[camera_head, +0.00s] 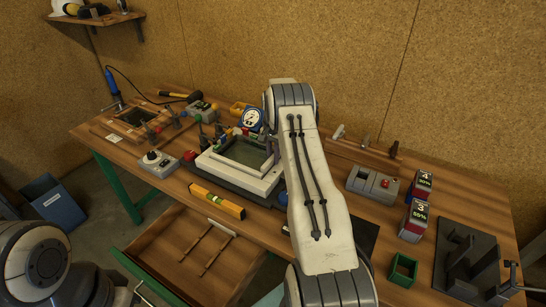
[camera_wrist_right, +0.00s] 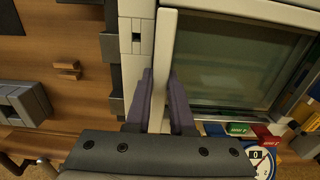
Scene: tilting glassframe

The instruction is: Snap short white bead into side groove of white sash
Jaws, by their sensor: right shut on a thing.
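The white sash (camera_head: 222,171) lies on the bench with its greenish glass pane (camera_head: 248,151) inside; my right arm covers its right end. In the right wrist view, the sash frame (camera_wrist_right: 255,14) runs along the top, with the glass (camera_wrist_right: 235,60) below. My right gripper (camera_wrist_right: 160,85) has its purple fingers shut on the short white bead (camera_wrist_right: 166,40). The bead runs lengthwise along the left edge of the glass, over the sash side. I cannot tell whether it sits in the groove or just above it. My left gripper is out of view.
A yellow level (camera_head: 217,200) lies in front of the sash. A blue round gauge (camera_head: 251,118) and coloured blocks stand behind it. An open drawer (camera_head: 190,255) juts out below.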

